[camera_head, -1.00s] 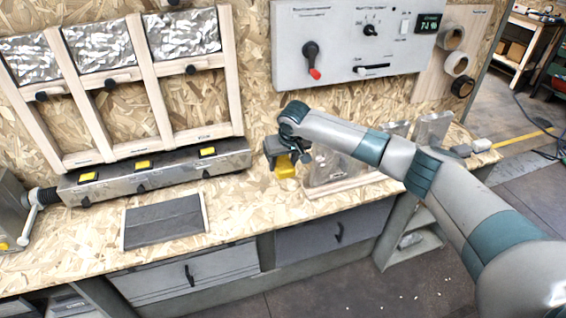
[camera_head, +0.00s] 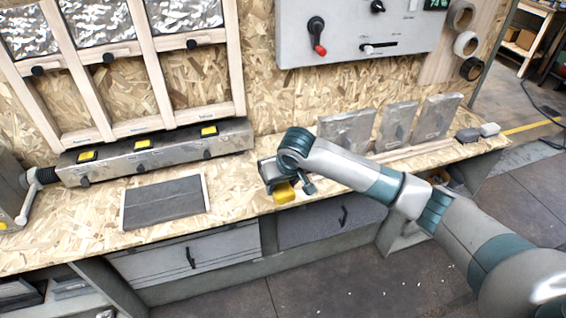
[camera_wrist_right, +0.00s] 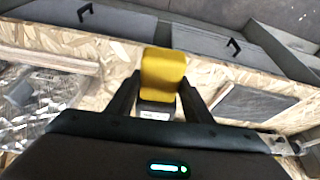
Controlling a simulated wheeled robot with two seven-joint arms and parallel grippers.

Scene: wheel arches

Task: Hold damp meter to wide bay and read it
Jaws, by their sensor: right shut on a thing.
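The damp meter (camera_head: 285,192) is a yellow block with a dark end. My right gripper (camera_head: 276,182) is shut on it, above the front part of the bench. In the right wrist view the meter (camera_wrist_right: 163,72) sticks out between the two dark fingers. A pale wooden frame (camera_head: 147,65) on the back wall has three bays side by side, with bare chipboard below crinkled silver panels. The right bay (camera_head: 195,88) looks the widest in this view; the bay labels are too small to read. The meter is apart from the frame. My left gripper is not in view.
A grey metal box (camera_head: 160,152) with yellow buttons lies below the frame. A dark flat panel (camera_head: 165,202) lies on the bench. A grey control board (camera_head: 345,30) hangs on the wall. Several grey slabs (camera_head: 345,130) stand at the right.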

